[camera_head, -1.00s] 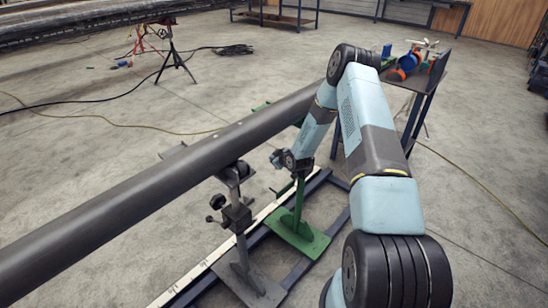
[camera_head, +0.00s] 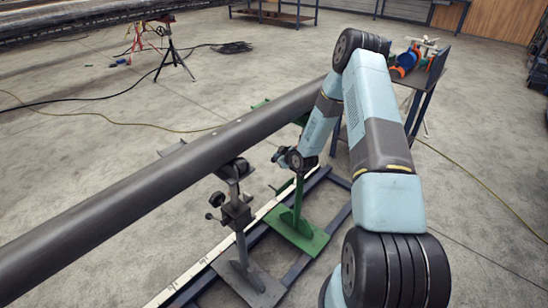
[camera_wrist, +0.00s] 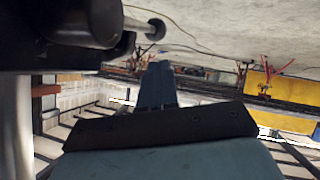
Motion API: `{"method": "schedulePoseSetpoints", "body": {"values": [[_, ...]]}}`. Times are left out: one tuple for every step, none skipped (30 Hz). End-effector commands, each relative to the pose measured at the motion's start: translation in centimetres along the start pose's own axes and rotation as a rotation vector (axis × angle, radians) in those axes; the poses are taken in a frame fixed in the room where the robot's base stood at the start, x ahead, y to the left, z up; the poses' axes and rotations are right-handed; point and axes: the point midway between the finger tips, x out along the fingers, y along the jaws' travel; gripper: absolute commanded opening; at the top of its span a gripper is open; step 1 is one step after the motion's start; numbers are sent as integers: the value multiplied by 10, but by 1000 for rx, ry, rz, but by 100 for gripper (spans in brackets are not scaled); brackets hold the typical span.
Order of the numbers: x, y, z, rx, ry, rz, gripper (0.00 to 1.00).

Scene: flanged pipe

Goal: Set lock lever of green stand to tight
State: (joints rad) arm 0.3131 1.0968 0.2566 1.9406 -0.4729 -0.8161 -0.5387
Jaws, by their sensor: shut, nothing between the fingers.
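The green stand (camera_head: 297,232) stands on the frame below the pipe, its post rising to my wrist. Its upper part is largely hidden behind my arm. My gripper (camera_head: 279,156) is small and dark beside the top of the post, under the pipe. In the wrist view, my gripper's fingers (camera_wrist: 158,82) are together and hold nothing. A rod with a round dark knob (camera_wrist: 155,29) reaches in from the upper left, apart from the fingers.
The long grey pipe (camera_head: 170,177) runs diagonally above my gripper. A grey stand (camera_head: 238,222) with knobs supports it nearer the camera. A small table (camera_head: 419,78) with coloured parts stands behind my arm. Cables lie on the open floor at left.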

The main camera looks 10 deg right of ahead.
Motion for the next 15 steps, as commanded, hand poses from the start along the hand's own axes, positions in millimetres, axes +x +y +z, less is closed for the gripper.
{"method": "schedulePoseSetpoints", "body": {"values": [[-12,1,0,0,0,1,0],[-18,1,0,1,-1,1,0],[-25,0,0,1,-1,0,0],[-31,0,0,1,-1,1,0],[-37,0,0,1,0,1,0],[-44,0,0,1,-1,1,0],[-49,0,0,1,-1,1,0],[-54,0,0,1,-1,0,0],[-60,1,0,1,0,1,0],[-64,0,0,1,-1,1,0],[-68,0,1,1,-1,1,0],[-72,0,1,1,0,1,0],[-75,0,0,1,0,1,0],[-78,0,0,1,-1,0,0],[-80,0,0,1,-1,0,0]]}}
